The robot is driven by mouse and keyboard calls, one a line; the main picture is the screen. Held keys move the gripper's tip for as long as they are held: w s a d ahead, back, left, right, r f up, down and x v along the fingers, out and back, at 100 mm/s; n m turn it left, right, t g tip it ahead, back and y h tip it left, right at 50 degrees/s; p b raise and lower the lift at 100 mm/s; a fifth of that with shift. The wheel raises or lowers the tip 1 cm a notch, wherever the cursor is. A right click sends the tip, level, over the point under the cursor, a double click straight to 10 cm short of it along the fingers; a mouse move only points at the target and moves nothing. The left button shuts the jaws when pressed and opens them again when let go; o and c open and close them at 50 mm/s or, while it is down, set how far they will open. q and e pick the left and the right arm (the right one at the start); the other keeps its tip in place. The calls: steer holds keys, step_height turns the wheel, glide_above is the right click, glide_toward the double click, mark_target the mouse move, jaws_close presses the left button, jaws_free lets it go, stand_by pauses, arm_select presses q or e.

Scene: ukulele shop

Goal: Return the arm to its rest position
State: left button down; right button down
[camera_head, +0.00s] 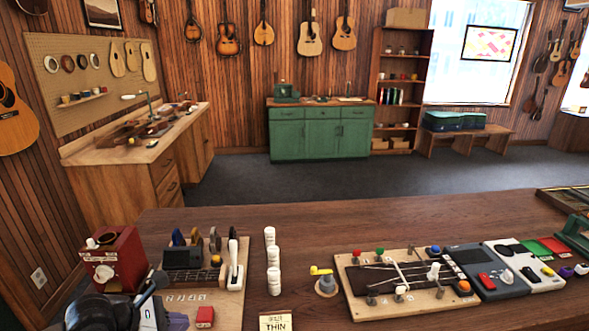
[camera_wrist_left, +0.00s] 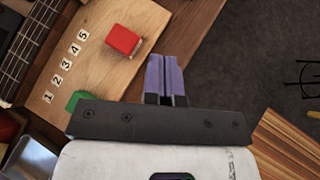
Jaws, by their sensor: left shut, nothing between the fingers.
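My left gripper (camera_head: 178,321) is low at the left of the camera_head view, over the near edge of the wooden board with numbers (camera_head: 229,300). Its dark arm comes in from the lower left. In the left wrist view its purple fingers (camera_wrist_left: 167,78) are together with nothing between them. A red block (camera_head: 205,316) sits on the board beside the fingers; it also shows in the left wrist view (camera_wrist_left: 122,40). My right gripper is in neither view.
A red box (camera_head: 113,258) stands left of the board, close to my arm. White bottles (camera_head: 273,281) and a yellow-topped item (camera_head: 325,281) stand to the right. A second board (camera_head: 351,305) holds a fretboard. The table's back strip (camera_head: 330,222) is clear.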

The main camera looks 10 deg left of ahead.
arm_select(q)
steer(key=w+d+r+n+t+h, duration=0.1)
steer(key=d+r+n+t+h, duration=0.2)
steer(key=r, duration=0.4)
steer(key=a+r+n+t+y, duration=0.2)
steer(key=r+n+t+y, duration=0.2)
steer(key=r+n+t, duration=0.6)
steer(key=a+r+n+t+y, duration=0.3)
steer(key=r+n+t+y, duration=0.3)
steer(key=n, duration=0.7)
steer(key=s+d+f+n+g+y, duration=0.1)
steer(key=s+f+n+g+y, duration=0.2)
steer(key=f+n+g, duration=0.6)
steer(key=s+f+n+g+y, duration=0.2)
steer(key=s+f+n+g, duration=0.3)
steer(key=f, duration=0.6)
steer(key=s+d+f+n+g+h, duration=0.2)
steer(key=s+d+f+g, duration=0.25)
steer(key=s+f, duration=0.85)
steer(key=s+d+f+n+g+h, duration=0.3)
steer(key=s+d+f+g, duration=0.15)
steer(key=s+f, duration=0.8)
step_height(320, 180, up, 34)
steer(key=p, duration=3.4)
steer(key=shift+w+r+t+p, duration=0.25)
steer(key=shift+w+t+p, duration=0.05)
steer(key=shift+w+p, duration=0.1)
